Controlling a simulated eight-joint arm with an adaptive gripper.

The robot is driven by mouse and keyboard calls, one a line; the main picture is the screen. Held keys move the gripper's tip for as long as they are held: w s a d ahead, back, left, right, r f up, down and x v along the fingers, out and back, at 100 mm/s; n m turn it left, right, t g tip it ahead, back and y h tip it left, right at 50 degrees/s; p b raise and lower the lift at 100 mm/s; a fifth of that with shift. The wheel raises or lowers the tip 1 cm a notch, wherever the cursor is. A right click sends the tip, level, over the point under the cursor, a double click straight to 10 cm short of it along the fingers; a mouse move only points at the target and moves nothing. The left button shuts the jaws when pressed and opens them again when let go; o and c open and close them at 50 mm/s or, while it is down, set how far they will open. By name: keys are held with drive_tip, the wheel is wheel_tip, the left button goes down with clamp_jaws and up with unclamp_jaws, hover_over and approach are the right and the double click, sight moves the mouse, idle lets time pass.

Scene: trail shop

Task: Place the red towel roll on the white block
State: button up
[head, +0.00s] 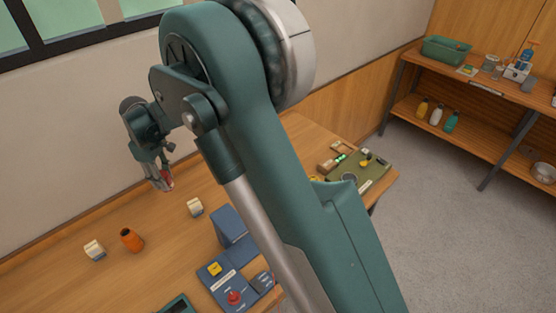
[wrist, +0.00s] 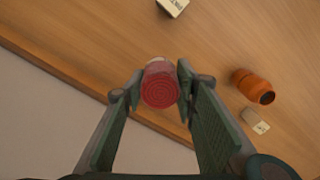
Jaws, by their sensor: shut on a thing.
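My gripper (wrist: 158,88) is shut on the red towel roll (wrist: 160,84), with one finger on each side and the round spiral end facing the camera. In the head view my gripper (head: 160,182) holds the roll (head: 168,179) above the wooden table, left of my arm. Two small whitish blocks stand on the table. One block (head: 195,207) is right of and nearer than the gripper; it is cut off at the top of the wrist view (wrist: 173,6). The other block (head: 94,250) is farther left, also in the wrist view (wrist: 255,121). I cannot tell which one the task names.
A blue box (head: 233,228) and a blue panel with a red knob (head: 233,297) lie nearer. A green mat (head: 352,172) with small items is behind my arm. Bare table (head: 160,220) lies around the blocks.

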drive_tip(key=w+d+r+p, duration=0.1)
drive_tip(key=w+d, duration=0.6)
drive_tip(key=d, duration=0.8)
drive_tip(key=w+d+r+n+p, duration=0.1)
drive_tip(key=w+d+r, duration=0.1)
drive_tip(key=w+d, duration=0.6)
drive_tip(key=w+d+r+n+p, duration=0.1)
drive_tip(key=w+d, duration=0.7)
drive_tip(key=d, duration=1.4)
drive_tip(key=shift+d+r+p, duration=0.4)
drive_tip(key=shift+p, duration=0.15)
drive_tip(key=shift+f, duration=0.1)
drive_tip(key=shift+w+f, duration=0.1)
drive_tip(key=shift+f, duration=3)
drive_tip(key=shift+f, duration=0.1)
drive_tip(key=shift+f, duration=1.75)
drive_tip(key=shift+f, duration=0.15)
